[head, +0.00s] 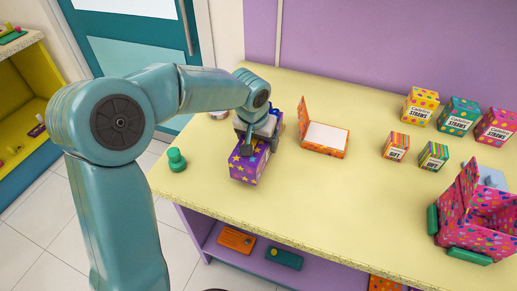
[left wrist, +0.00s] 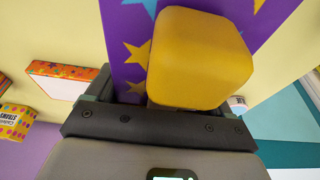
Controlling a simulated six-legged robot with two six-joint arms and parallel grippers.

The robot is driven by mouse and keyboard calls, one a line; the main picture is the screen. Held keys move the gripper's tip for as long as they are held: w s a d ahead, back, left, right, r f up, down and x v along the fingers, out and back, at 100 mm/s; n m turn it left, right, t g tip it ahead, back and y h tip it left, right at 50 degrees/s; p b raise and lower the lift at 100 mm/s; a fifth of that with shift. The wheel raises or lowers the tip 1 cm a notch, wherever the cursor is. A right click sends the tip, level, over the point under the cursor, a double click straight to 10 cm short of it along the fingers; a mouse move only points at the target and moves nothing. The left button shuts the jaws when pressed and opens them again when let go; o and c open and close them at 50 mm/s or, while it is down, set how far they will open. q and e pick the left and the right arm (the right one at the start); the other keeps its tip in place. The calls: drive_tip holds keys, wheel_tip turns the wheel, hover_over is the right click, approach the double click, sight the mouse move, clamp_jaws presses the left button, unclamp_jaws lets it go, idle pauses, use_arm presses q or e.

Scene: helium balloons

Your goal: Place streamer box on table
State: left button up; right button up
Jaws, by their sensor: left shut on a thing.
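The streamer box appears to be the purple box with yellow and blue stars (head: 245,168), near the left part of the yellow table (head: 330,215). My left gripper (head: 258,137) comes down over it from above and is shut on it. I cannot tell whether its underside touches the table. In the left wrist view the starred purple side (left wrist: 122,45) lies between the fingers, with a rounded yellow block (left wrist: 200,58) in front of it. My right gripper is not in view.
An open orange box (head: 324,138) lies right of the purple box. A green knobbed object (head: 176,160) stands near the left edge. Several small patterned boxes, including a yellow straws box (head: 420,105), stand at the right. A pink dotted open container (head: 480,235) is at front right. The front middle is clear.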

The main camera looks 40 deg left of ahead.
use_arm(q)
wheel_tip(320, 180, down, 3)
drive_tip(key=shift+r, duration=0.1)
drive_tip(key=shift+f, duration=0.35)
